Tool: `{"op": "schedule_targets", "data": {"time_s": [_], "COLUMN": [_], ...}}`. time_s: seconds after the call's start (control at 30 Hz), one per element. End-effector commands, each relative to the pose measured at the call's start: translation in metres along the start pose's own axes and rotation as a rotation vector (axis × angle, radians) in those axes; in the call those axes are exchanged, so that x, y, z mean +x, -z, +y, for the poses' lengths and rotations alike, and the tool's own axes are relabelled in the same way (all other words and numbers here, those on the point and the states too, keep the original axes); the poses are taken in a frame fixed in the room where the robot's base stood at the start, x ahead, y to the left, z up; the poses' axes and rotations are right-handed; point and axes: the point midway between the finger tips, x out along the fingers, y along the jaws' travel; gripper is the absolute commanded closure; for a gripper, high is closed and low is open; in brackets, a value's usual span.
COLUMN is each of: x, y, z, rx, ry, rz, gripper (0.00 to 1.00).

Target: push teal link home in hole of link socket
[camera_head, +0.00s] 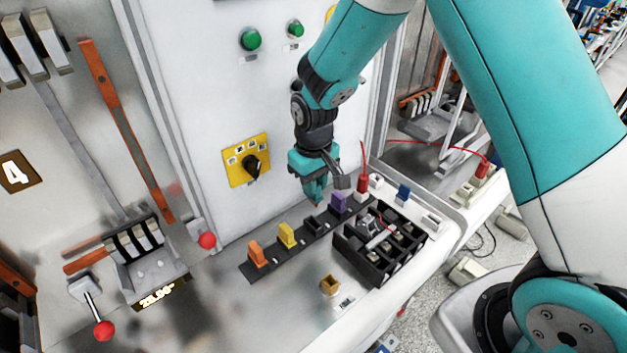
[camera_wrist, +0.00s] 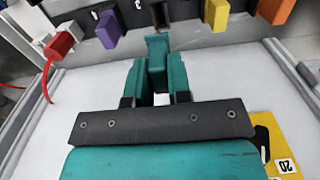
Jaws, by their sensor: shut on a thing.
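My gripper (camera_wrist: 156,80) has teal fingers shut on the teal link (camera_wrist: 156,48), which sticks out beyond the fingertips in the wrist view. In the head view my gripper (camera_head: 315,188) points down above the dark strip, and the link is hard to tell from the teal fingers. The black link socket (camera_head: 314,223) sits between a yellow link (camera_head: 288,235) and a purple link (camera_head: 339,202). It also shows in the wrist view (camera_wrist: 162,14), just beyond the link's end. The link appears to be outside the hole; the exact gap cannot be told.
An orange link (camera_head: 257,254) stands at the strip's left end. A black compartment tray (camera_head: 376,274) lies right of the strip, with a small brown-yellow block (camera_head: 329,285) in front. A red plug (camera_head: 362,184) with a red wire stands beyond. A yellow switch plate (camera_head: 246,160) is on the panel.

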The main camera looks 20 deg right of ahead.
Motion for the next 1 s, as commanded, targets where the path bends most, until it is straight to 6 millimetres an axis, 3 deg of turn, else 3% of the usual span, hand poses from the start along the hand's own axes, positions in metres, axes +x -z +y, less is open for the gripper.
{"op": "schedule_targets", "data": {"time_s": [0.5, 1.0], "x": [0.05, 0.054], "y": [0.0, 0.0], "z": [0.001, 0.001], "rx": [0.002, 0.001], "ry": [0.0, 0.0], "rz": [-0.001, 0.0], "gripper": [1.0, 1.0]}}
